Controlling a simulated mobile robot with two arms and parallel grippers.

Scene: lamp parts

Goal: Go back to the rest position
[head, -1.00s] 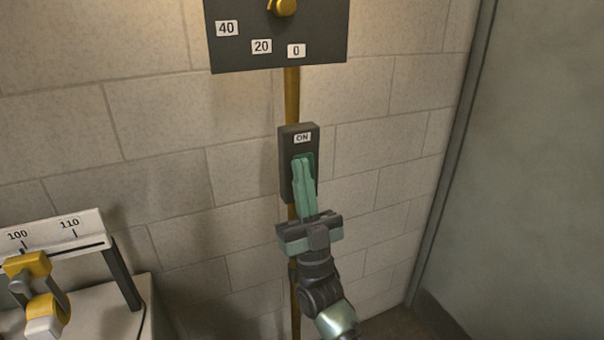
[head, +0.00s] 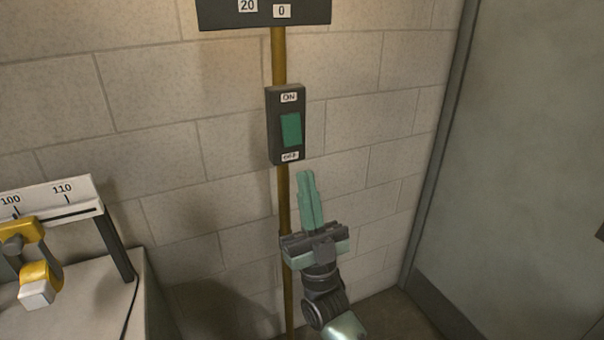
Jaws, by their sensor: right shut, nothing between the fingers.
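My right gripper (head: 307,180) is shut and empty, its green fingers pointing up, in the lower middle of the head view. Its tips are a little below a dark switch box (head: 272,125) on the wall and apart from it in the picture. The box has a green rocker (head: 291,129) between an ON label and an OFF label. My left gripper is not in view.
A yellow-brown pipe (head: 279,60) runs down the wall behind the box. A dark panel (head: 225,14) with number labels is above. A scale (head: 50,203) with a yellow slider (head: 40,273) stands on a block at left. A grey door-like panel (head: 510,160) is at right.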

